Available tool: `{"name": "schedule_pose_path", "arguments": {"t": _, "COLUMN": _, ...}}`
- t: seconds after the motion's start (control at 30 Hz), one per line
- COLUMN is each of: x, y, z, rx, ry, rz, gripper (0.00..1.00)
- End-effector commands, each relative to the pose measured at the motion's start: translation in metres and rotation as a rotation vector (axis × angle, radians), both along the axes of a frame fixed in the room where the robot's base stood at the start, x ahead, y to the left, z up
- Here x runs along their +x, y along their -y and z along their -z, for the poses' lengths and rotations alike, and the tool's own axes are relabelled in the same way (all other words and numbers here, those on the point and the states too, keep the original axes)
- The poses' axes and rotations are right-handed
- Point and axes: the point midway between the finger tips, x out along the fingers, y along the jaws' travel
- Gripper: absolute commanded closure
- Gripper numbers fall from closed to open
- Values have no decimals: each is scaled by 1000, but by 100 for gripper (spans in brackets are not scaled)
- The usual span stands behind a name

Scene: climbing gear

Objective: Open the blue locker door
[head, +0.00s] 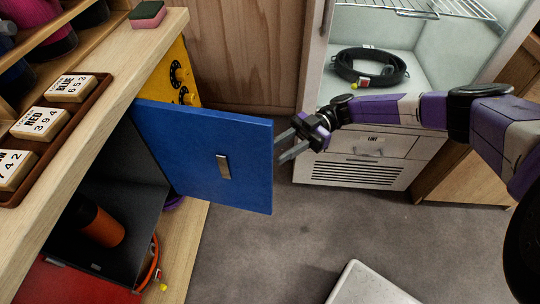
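The blue locker door (200,150) stands swung out from the locker under the wooden counter, left of centre in the head view. A silver handle (223,167) is on its visible face. The dark locker interior (130,215) shows behind and below the door, with an orange-brown cylinder (95,228) inside. My gripper (284,146) is just right of the door's free edge, fingers pointing left and spread apart with nothing between them. It looks clear of the handle; I cannot tell whether a finger touches the door's edge.
Tiles with words and digits (40,123) lie in a tray on the wooden counter (120,75). A yellow locker door with black dials (178,75) is behind the blue one. A red door (75,285) is at lower left. A white cabinet (345,165) holds a black belt. Grey floor is clear mid-view.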

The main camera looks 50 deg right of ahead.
Motion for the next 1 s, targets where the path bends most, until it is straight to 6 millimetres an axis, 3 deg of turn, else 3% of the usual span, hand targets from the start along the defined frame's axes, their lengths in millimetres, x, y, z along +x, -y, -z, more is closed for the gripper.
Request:
{"name": "schedule_pose_path", "arguments": {"t": 0.1, "x": -4, "y": 18, "z": 2, "rx": -2, "ry": 0, "rz": 1, "gripper": 68}}
{"name": "schedule_pose_path", "arguments": {"t": 0.3, "x": -8, "y": 35, "z": 0, "rx": 0, "ry": 0, "rz": -1, "gripper": 68}}
{"name": "schedule_pose_path", "arguments": {"t": 1.0, "x": -12, "y": 38, "z": 2, "rx": -1, "ry": 2, "rz": 10, "gripper": 68}}
